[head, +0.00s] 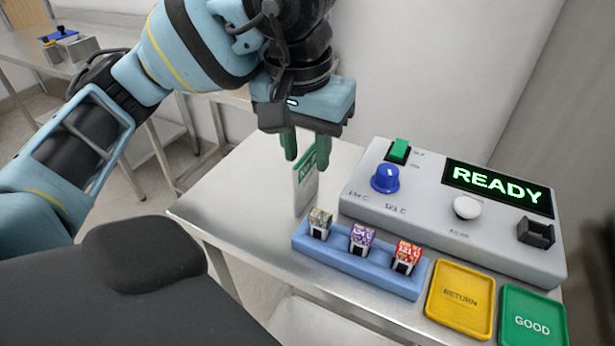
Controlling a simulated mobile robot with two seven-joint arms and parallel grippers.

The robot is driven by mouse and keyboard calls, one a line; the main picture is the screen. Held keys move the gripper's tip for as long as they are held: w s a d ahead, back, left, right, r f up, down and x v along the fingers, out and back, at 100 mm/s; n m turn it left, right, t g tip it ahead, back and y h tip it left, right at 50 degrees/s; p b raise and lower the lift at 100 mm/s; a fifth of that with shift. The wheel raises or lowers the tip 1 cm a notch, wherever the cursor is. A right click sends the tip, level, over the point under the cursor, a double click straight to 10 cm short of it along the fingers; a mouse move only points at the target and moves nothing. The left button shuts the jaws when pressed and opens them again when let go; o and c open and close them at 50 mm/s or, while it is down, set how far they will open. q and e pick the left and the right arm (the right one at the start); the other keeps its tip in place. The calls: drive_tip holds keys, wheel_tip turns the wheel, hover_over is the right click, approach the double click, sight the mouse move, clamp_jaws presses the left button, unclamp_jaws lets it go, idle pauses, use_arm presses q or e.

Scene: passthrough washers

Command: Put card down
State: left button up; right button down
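The white card (306,190) with a green top band stands upright, its lower edge at or near the metal table top. It is left of the grey control box. My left gripper (306,161) is directly above the card, pointing down. Its two green fingers are apart, with a clear gap between them, and the card's top edge lies at the level of the fingertips. I see no finger pressed on the card, though contact at the right finger cannot be told. My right gripper is not in view.
The control box (440,222) has a READY display (498,188), a blue knob (385,178) and a white button (466,207). A blue rack (345,262) holds three small cubes. A yellow RETURN tray (460,330) and green GOOD tray (533,341) are at the right front.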

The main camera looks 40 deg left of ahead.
sight(305, 174)
use_arm(q)
drive_tip(key=f, duration=0.3)
drive_tip(key=shift+w+a+f, duration=0.1)
drive_tip(key=shift+w+f, duration=0.05)
drive_tip(key=shift+w, duration=0.1)
clamp_jaws()
